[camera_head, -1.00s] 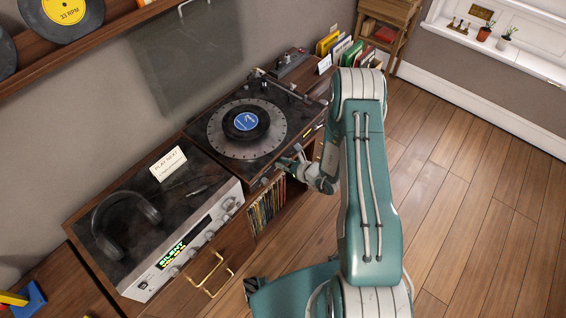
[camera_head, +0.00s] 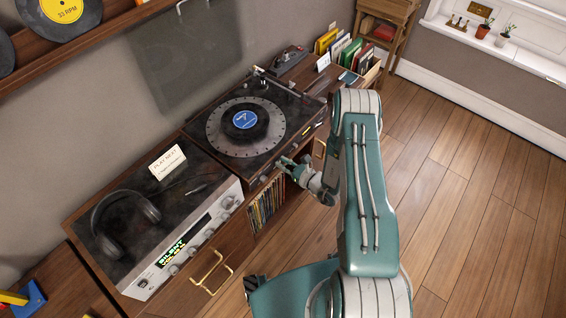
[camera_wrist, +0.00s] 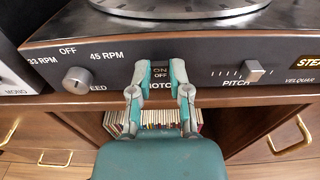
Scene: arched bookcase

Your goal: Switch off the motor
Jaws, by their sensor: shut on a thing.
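The turntable (camera_head: 203,135) stands on a wooden cabinet with a black record (camera_head: 262,121) with a blue label on its platter. In the wrist view, the motor switch (camera_wrist: 160,72), a dark piece marked ON and OFF, is on the front panel above partly hidden MOTOR lettering. My gripper (camera_wrist: 160,68) is at the panel, with one teal finger on each side of the switch, shut on it. My gripper (camera_head: 284,161) also shows at the turntable's front edge in the head view. I cannot tell which way the switch is set.
The speed knob (camera_wrist: 76,80) is left of my gripper and the pitch slider (camera_wrist: 254,70) is to its right. An amplifier (camera_head: 187,247) with headphones (camera_head: 122,222) stands at left. The wooden floor at right is clear.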

